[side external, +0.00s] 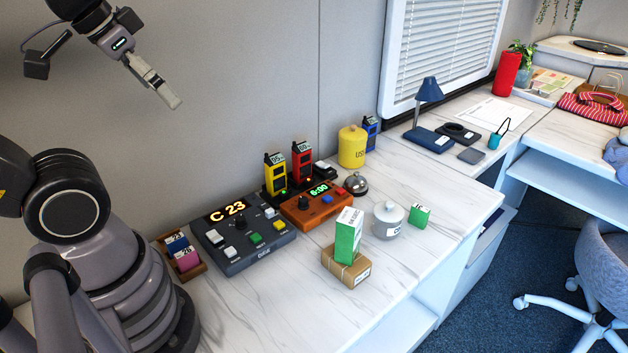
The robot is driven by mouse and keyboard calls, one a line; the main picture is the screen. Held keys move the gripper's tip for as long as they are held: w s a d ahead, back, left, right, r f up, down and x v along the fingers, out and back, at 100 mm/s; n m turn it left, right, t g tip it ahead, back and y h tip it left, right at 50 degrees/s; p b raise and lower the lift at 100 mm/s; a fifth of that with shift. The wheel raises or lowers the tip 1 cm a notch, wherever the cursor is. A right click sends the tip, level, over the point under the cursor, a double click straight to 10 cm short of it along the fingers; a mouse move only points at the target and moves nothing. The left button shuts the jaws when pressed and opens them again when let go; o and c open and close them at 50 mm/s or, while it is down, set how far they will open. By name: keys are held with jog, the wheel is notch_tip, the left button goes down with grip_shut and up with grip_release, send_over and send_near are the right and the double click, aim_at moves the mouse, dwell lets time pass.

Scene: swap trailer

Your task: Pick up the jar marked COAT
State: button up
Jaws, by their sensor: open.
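A pale grey-white jar (388,221) with a knobbed lid stands upright on the white marbled desk (425,275), right of the middle. It has a small white label low on its front; the lettering is too small to read fully. A yellow canister (352,148) with dark letters, partly turned away, stands further back by the wall. My gripper (172,97) is high at the upper left, in front of the wall, far from both jars. It is open and holds nothing.
A green-and-white box (348,236) on a brown carton (345,268) stands just left of the pale jar; a small green box (419,216) sits right. A bell (356,184), orange console (312,204) and dark console (242,240) lie behind and left. The desk's front is clear.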

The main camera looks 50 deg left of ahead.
jog(key=w+d+f+m+h, duration=0.1)
jog(key=w+d+m, duration=0.15)
jog(key=w, duration=1.15)
jog(key=g, duration=0.1)
send_over(385, 213)
jog(key=s+a, duration=0.2)
jog(key=s, duration=0.5)
notch_tip(385, 213, down, 16)
jog(key=shift+m, duration=0.65)
jog(key=x, duration=1.2)
jog(key=s+x, duration=0.1)
jog(key=x, duration=0.6)
jog(key=shift+d+f, duration=0.15)
jog(key=shift+f, duration=0.15)
jog(key=x, duration=0.5)
jog(key=shift+w+f, duration=0.15)
jog(key=shift+f, duration=0.25)
jog(key=c, duration=1.2)
